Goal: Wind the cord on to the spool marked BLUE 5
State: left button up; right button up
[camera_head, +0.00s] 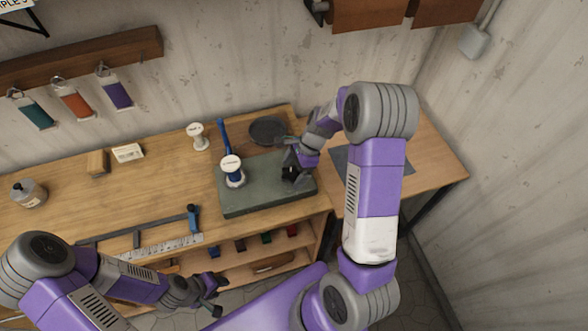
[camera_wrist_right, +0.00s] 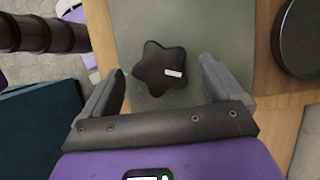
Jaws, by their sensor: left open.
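A spool with a white top and a blue band (camera_head: 233,172) stands upright on the left part of a grey-green slab (camera_head: 255,206). The print on its top is too small to read. A second white-topped spool (camera_head: 198,138) stands on the bench behind, to the left. No loose cord can be made out. My right gripper (camera_head: 292,170) is over the right part of the slab. In the wrist view its fingers are wide apart, with a black star-shaped knob (camera_wrist_right: 160,66) between and beyond them, apparently untouched. My left gripper (camera_head: 212,292) is open and empty in front of the bench.
A round dark dish (camera_head: 268,130) and a blue strip-like item (camera_head: 222,133) lie behind the slab. A ruler (camera_head: 162,247) and a blue-ended tool (camera_head: 192,217) lie near the front edge. A glass jar (camera_head: 28,194) stands far left.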

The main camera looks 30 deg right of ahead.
jog(key=v, duration=0.7)
jog(key=shift+r+p, duration=0.25)
jog(key=shift+p, duration=0.15)
jog(key=shift+d, duration=0.1)
dwell(0.8)
